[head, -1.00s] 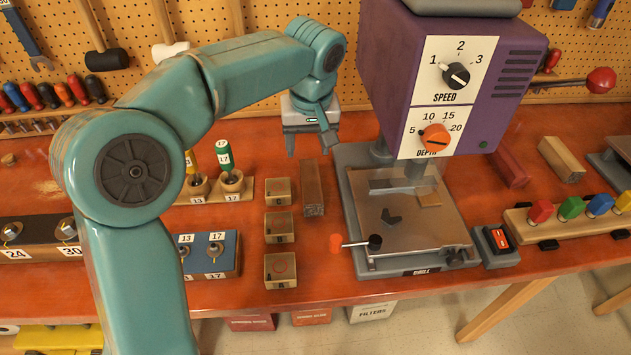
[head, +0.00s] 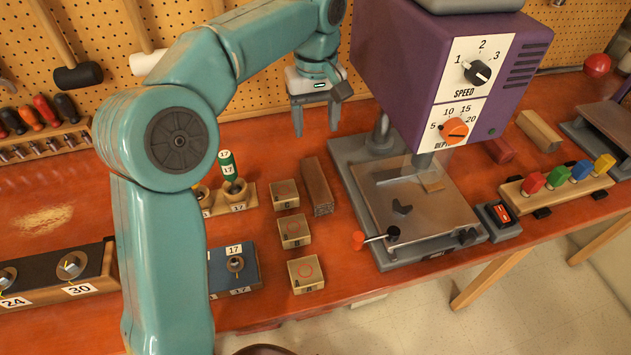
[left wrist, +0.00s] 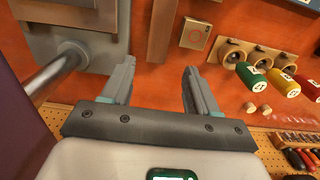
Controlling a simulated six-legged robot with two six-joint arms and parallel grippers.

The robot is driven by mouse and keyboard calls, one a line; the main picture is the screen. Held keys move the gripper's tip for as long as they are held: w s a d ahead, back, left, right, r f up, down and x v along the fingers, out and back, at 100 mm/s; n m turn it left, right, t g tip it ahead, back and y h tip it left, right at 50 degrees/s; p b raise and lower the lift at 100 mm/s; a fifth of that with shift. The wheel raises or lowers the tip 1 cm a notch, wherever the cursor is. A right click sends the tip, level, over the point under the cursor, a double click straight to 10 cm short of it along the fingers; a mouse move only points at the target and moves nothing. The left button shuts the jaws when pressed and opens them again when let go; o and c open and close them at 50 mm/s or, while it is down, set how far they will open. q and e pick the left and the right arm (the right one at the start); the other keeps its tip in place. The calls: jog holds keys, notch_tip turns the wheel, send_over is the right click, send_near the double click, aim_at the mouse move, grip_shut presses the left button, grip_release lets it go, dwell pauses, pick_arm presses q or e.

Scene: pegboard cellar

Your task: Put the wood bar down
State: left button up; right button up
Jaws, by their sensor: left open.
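The brown wood bar (head: 318,186) lies flat on the red-brown bench, between the small square boxes and the drill press base. It also shows in the left wrist view (left wrist: 162,32), ahead of the fingers and partly cut off by the top edge. My left gripper (head: 316,124) is open and empty, above and behind the far end of the bar, with a gap between them. In the left wrist view its two fingers (left wrist: 160,82) stand apart with only bench between them. My right gripper is in neither view.
The purple drill press (head: 440,60) with its grey base (head: 440,248) stands just right of the bar. Small square boxes (head: 294,231) stand in a row to its left. A tan block (head: 540,131) and a dark red block (head: 499,150) lie farther right. A pegboard closes the back.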

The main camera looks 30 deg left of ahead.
pick_arm(q)
jog(key=b, duration=0.1)
send_over(316, 179)
notch_tip(316, 179, down, 10)
jog(key=shift+a+f, duration=0.1)
jog(key=shift+f, duration=0.45)
notch_tip(316, 179, down, 5)
jog(key=shift+r, duration=0.1)
jog(key=shift+f, duration=0.2)
jog(key=c, duration=1)
jog(key=shift+r, duration=0.15)
notch_tip(316, 179, up, 20)
jog(key=p, duration=0.2)
jog(key=shift+f, duration=0.2)
